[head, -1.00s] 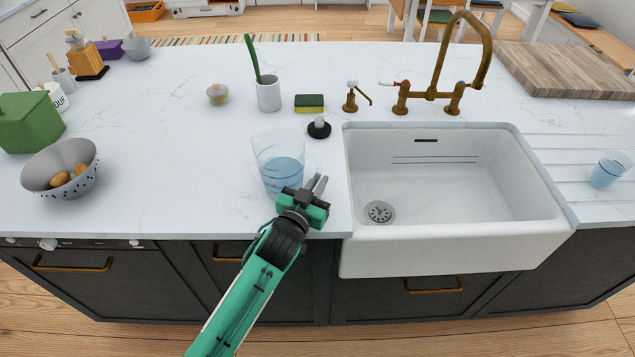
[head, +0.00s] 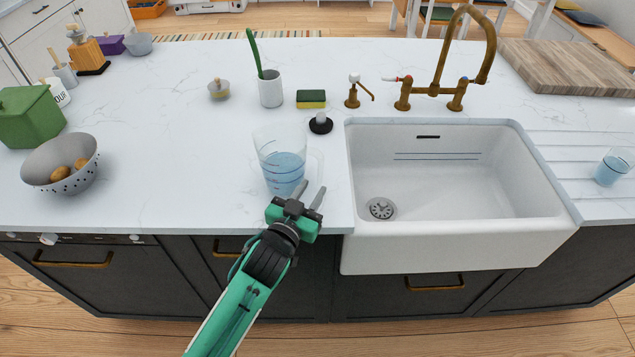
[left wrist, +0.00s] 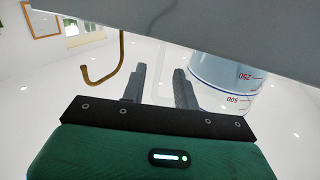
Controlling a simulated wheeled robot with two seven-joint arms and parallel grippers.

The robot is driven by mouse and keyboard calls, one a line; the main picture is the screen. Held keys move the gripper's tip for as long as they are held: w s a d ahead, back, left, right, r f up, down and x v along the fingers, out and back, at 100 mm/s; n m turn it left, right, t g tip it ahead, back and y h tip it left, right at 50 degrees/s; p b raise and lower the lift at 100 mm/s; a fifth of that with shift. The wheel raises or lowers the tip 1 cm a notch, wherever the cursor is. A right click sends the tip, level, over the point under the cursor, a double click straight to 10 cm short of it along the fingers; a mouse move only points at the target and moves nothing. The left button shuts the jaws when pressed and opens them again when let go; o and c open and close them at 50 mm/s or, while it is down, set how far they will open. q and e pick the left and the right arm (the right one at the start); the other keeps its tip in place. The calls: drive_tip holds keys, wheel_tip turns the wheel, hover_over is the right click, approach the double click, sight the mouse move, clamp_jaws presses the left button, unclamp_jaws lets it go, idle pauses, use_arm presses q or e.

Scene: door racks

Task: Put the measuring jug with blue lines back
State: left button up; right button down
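A clear measuring jug (head: 281,162) with a blue-tinted lower part stands upright on the white counter, left of the sink. My right gripper is not in view.
The white sink (head: 440,245) lies right of my gripper. A black plunger-like stopper (head: 320,124), a sponge (head: 311,99) and a white cup with a green utensil (head: 271,91) stand behind the jug. A colander (head: 50,165) is far left. Counter left of the jug (head: 180,150) is clear.

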use_arm(q)
drive_tip(key=b+v, duration=0.1)
drive_tip(key=v, duration=0.6)
drive_tip(key=shift+s, duration=0.1)
idle(0.4)
